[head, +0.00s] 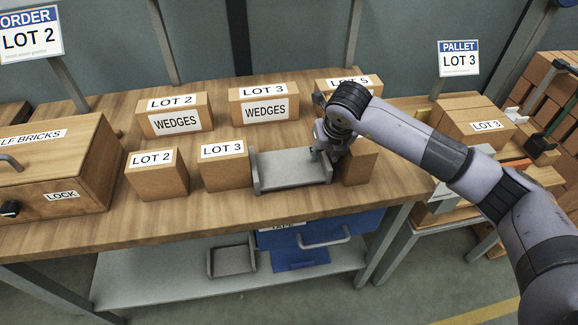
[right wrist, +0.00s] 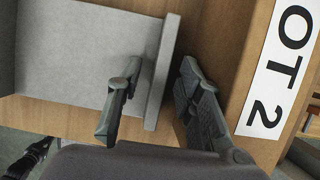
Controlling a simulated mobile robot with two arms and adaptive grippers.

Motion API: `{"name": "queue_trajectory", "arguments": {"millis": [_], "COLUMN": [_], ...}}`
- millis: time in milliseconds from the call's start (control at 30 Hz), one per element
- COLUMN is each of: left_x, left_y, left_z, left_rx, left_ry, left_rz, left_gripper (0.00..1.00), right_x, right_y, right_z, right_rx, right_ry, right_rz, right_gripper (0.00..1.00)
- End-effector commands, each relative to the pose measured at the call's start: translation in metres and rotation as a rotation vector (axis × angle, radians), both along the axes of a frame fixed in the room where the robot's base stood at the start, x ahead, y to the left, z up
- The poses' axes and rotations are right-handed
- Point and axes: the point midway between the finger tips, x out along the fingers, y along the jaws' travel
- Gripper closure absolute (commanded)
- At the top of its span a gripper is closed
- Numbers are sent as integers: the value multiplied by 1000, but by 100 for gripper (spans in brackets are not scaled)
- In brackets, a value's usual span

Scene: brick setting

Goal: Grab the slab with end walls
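The grey slab with end walls (head: 292,170) lies on the wooden bench, near its front edge, between the LOT 3 brick and another brick. My right gripper (head: 322,150) is at its right end, partly hidden by its own arm. In the right wrist view the slab's flat part (right wrist: 85,60) fills the upper left. Its end wall (right wrist: 163,75) lies between the two fingers of my right gripper (right wrist: 158,85). The fingers are apart, with a gap between the left finger and the wall.
The LOT 3 brick (head: 224,172) stands close left of the slab. Another brick (head: 360,167) is close right; a LOT 2 label (right wrist: 278,75) shows beside the right finger. Wedges boxes (head: 265,112) stand behind. A wooden lidded box (head: 60,175) is at left.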

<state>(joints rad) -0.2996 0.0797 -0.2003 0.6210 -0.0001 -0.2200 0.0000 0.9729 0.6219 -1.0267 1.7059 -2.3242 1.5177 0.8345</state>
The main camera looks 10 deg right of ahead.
Motion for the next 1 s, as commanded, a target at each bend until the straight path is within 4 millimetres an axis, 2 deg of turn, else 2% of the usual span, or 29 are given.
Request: {"name": "queue_trajectory", "arguments": {"millis": [467,900,1000], "left_x": [0,-1,-1], "left_y": [0,0,0], "left_z": [-3,-3,-3], "left_rx": [0,0,0], "left_ry": [1,2,2], "left_rz": [1,1,1], "left_gripper": [100,100,100], "right_x": [0,0,0], "right_y": [-1,0,0], "right_z": [-2,-2,-2], "right_rx": [-2,-1,0], "right_ry": [1,0,0], "right_rz": [-2,0,0], "right_gripper": [65,96,100]}}
